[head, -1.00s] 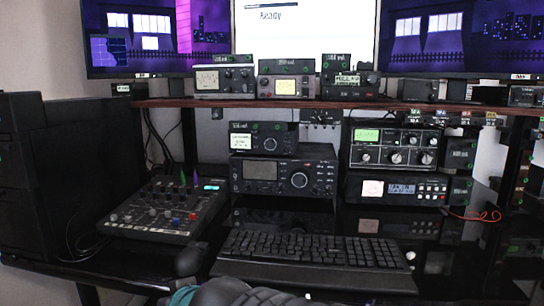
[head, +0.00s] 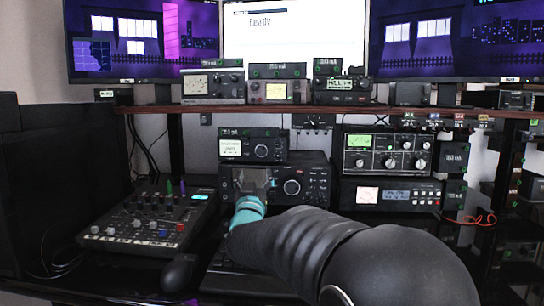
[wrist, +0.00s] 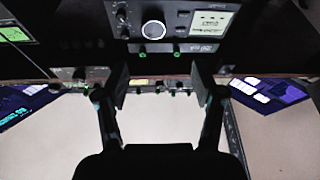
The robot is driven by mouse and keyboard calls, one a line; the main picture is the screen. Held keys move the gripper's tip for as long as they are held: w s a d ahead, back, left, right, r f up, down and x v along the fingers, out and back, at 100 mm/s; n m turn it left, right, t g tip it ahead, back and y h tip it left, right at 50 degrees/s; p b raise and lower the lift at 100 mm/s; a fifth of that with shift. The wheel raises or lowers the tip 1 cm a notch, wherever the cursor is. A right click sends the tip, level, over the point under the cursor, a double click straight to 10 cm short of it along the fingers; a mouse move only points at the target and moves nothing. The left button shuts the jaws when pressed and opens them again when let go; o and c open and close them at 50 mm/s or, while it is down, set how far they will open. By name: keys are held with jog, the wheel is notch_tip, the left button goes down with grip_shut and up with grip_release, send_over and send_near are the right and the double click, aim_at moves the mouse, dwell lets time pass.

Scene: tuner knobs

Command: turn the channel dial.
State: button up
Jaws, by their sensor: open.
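Several radios with round dials stand stacked under the shelf; I cannot tell from a label which is the channel dial. The small upper radio has a lit screen and a round dial (head: 262,151), which also shows pale-faced in the wrist view (wrist: 153,30). The larger radio below has a big round dial (head: 292,187). My gripper (head: 254,182) is in front of the larger radio, left of its big dial, and hides part of its screen. In the wrist view my gripper (wrist: 161,85) has its fingers apart, with nothing between them; the picture looks upside down.
A mixer (head: 148,222) with small knobs stands at left, a mouse (head: 180,273) before it. More radios (head: 388,153) stand to the right. A shelf edge (head: 300,108) runs above. My arm covers most of the keyboard.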

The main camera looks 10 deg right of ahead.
aim_at(261, 151)
jog(key=shift+h, duration=0.4)
jog(key=x, duration=0.4)
jog(key=p+x, duration=0.1)
jog(key=x, duration=0.3)
jog(key=p+x, duration=0.1)
jog(key=x, duration=0.3)
jog(key=shift+w+d+f, duration=0.1)
jog(key=shift+w+d, duration=0.1)
jog(key=shift+d, duration=0.15)
jog(key=shift+c, duration=0.2)
jog(key=c, duration=1.1)
